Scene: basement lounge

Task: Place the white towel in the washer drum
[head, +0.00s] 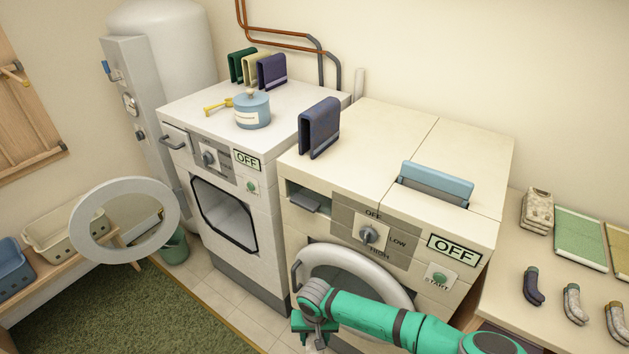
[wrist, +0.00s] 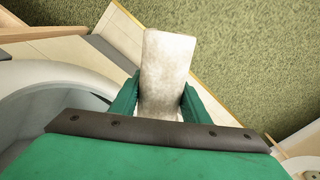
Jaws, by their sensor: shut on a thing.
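The white towel (wrist: 168,62) is a pale folded strip gripped between my gripper's green fingers (wrist: 157,100). It sticks out past the fingertips, above the floor. In the head view my gripper (head: 315,328) is low in front of the right machine (head: 330,222), and the towel is mostly hidden there. This machine has a round, pale-rimmed front (head: 335,254), a dial and an OFF sign; my arm covers its lower part. I cannot see into its drum. A curved pale rim (wrist: 45,82) lies left of my gripper in the wrist view.
The left machine (head: 225,262) has an octagonal dark front opening. A large pale ring (head: 86,232) stands out in front, farther left. Folded dark cloth (head: 319,128) and a blue pot (head: 251,110) sit on top. A side table (head: 545,250) is at right. Green carpet covers the floor at left.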

